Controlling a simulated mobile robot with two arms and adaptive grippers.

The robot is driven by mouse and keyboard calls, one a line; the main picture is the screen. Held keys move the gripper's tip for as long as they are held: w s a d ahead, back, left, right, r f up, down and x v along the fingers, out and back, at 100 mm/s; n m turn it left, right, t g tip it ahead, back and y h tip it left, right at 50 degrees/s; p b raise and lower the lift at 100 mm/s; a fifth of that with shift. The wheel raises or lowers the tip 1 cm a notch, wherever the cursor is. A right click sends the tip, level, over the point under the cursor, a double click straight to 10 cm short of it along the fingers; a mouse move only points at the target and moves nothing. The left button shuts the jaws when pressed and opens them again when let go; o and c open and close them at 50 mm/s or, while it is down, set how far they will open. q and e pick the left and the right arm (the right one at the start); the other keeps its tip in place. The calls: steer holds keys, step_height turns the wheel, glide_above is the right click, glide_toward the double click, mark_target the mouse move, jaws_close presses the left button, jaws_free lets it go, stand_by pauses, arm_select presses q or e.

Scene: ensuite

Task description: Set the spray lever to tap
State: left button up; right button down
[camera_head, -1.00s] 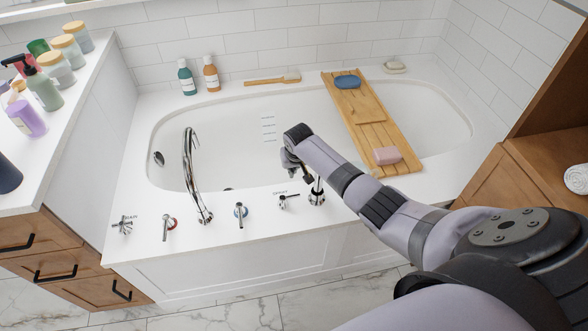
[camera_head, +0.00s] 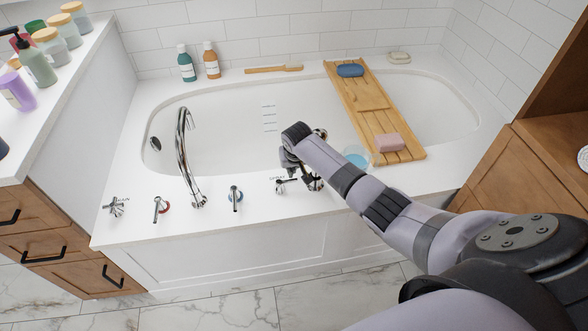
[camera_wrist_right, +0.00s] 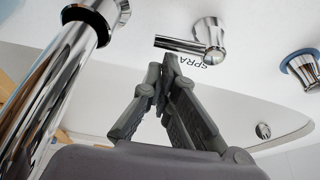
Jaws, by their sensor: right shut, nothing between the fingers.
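The spray lever (camera_head: 281,187) is a small chrome handle on the tub's front deck, beside printed "SPRAY" lettering. In the right wrist view the lever (camera_wrist_right: 205,40) has its thin handle pointing left from its round base. My right gripper (camera_head: 296,172) is just beside the lever in the head view, partly hidden by its own wrist. In the right wrist view the gripper's fingertips (camera_wrist_right: 165,75) are together and empty, a little below the handle and seemingly apart from it. My left gripper is not in view.
A chrome post (camera_wrist_right: 65,85) stands close to the gripper's left in the wrist view. Another handle (camera_head: 235,196) and the tall faucet (camera_head: 183,160) are to the left. A wooden tray (camera_head: 398,153) with soap spans the tub, and a glass of blue liquid (camera_head: 357,158) is by my arm.

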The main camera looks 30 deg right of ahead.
steer(key=shift+w, duration=0.1)
steer(key=shift+w+f, duration=0.1)
steer(key=shift+f, duration=0.05)
steer(key=shift+p, duration=0.35)
steer(key=shift+s+m+p, duration=0.25)
steer(key=shift+m+p, duration=0.05)
steer(key=shift+m, duration=0.2)
steer(key=shift+s, duration=0.1)
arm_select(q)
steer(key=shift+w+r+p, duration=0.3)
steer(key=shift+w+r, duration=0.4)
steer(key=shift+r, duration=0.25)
arm_select(e)
steer(key=shift+m, duration=0.3)
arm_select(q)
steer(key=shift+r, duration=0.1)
